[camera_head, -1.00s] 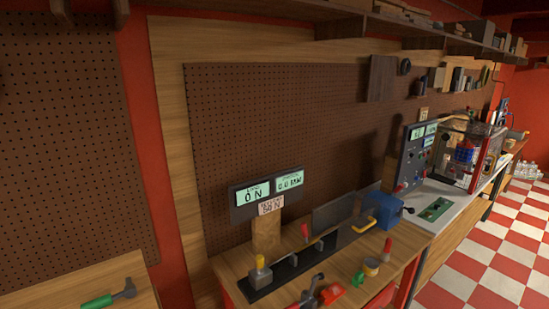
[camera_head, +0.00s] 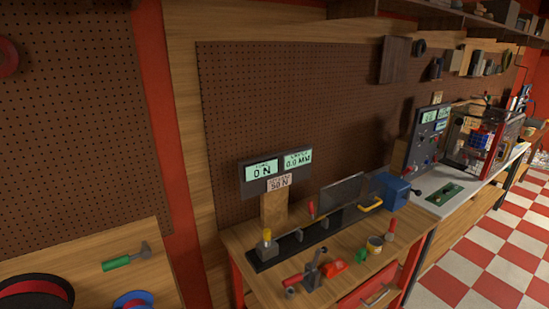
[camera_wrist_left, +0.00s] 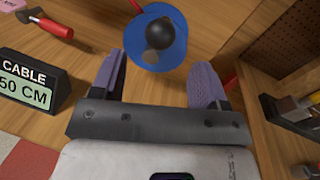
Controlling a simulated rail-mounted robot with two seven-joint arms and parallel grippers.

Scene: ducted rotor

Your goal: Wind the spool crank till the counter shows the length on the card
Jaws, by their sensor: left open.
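A blue round spool (camera_wrist_left: 176,50) with a dark ball knob (camera_wrist_left: 160,29) near its middle lies just beyond my left gripper (camera_wrist_left: 160,60) in the left wrist view. The two purple fingers are open, apart and empty, pointing toward the spool. A black counter (camera_wrist_left: 40,72) stands at the left of that view. A blue round piece (camera_head: 133,300) shows at the bottom of the head view. I see no legible length card. My right gripper is in neither view.
A red-handled tool (camera_wrist_left: 55,28) and a dark rack (camera_wrist_left: 290,125) flank the left gripper. In the head view, a black-and-red reel (camera_head: 35,294) and a green-handled hammer (camera_head: 126,258) lie on the left bench. A test rig (camera_head: 276,172) reading 0 N stands on the middle bench.

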